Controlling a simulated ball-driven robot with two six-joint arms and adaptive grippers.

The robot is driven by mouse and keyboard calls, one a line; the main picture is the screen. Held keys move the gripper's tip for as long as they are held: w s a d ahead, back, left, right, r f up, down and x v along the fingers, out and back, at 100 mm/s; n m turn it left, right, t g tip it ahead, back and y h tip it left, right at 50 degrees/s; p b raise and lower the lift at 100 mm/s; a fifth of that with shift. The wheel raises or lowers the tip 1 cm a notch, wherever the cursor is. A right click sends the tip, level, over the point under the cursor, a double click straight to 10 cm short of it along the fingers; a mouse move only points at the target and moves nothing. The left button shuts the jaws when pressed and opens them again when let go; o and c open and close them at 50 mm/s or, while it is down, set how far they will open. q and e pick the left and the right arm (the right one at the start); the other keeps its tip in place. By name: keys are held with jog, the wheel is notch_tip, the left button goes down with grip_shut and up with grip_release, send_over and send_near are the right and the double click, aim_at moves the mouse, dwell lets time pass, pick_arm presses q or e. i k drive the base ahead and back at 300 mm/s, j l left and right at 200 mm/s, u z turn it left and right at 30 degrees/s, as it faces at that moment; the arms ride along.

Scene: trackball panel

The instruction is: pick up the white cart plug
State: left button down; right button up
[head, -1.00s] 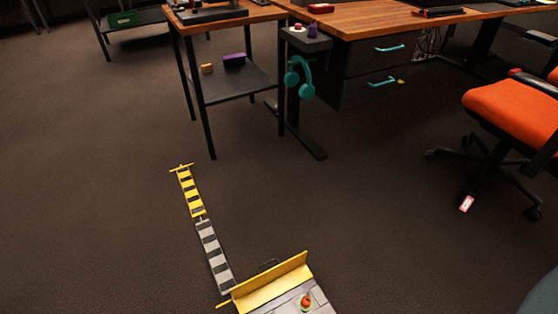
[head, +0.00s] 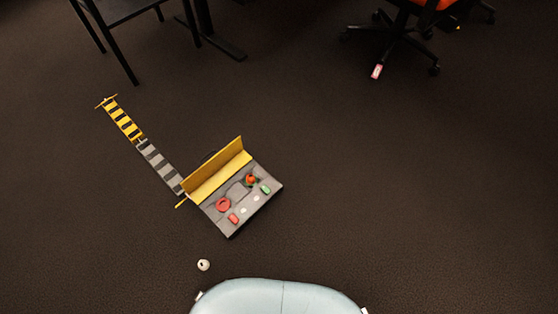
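A small white round thing with a dark mark (head: 203,265) lies on the dark floor, in the lower middle of the head view. It may be the white cart plug, but it is too small to be sure. It sits apart from a grey panel (head: 238,211) with a yellow upright back (head: 216,172). The panel carries a red ring (head: 223,204), an orange-red knob (head: 251,179), a red piece (head: 234,218), a green piece (head: 265,189) and small white pieces (head: 243,211). Neither of my grippers shows.
A yellow-and-black and grey striped strip (head: 143,142) runs from the panel to the upper left. Black table legs (head: 122,55) stand at the upper left. An orange chair (head: 405,40) stands at the upper right, with a pink-white tag (head: 377,72) by its base. The right floor is clear.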

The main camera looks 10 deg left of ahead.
aim_at(203, 264)
jog(key=k+j+z, duration=0.1)
jog(key=z, duration=0.35)
jog(key=k+j+z, duration=0.15)
jog(key=z, duration=0.3)
jog(key=k+j+z, duration=0.1)
jog(key=z, duration=0.35)
jog(key=k+z, duration=0.15)
jog(key=z, duration=0.3)
jog(key=k+z, duration=0.15)
jog(key=z, duration=0.3)
jog(key=k+j+z, duration=0.15)
jog(key=k+z, duration=0.7)
jog(key=k+j+u, duration=0.6)
jog(key=k+j, duration=0.3)
jog(key=k+j+u, duration=0.2)
jog(key=j+u, duration=0.15)
jog(key=j, duration=0.25)
jog(key=k+j+u, duration=0.2)
jog(key=j, duration=0.15)
jog(key=j+u, duration=0.2)
jog(key=j, duration=0.15)
jog(key=z, duration=0.95)
jog(key=k, duration=0.05)
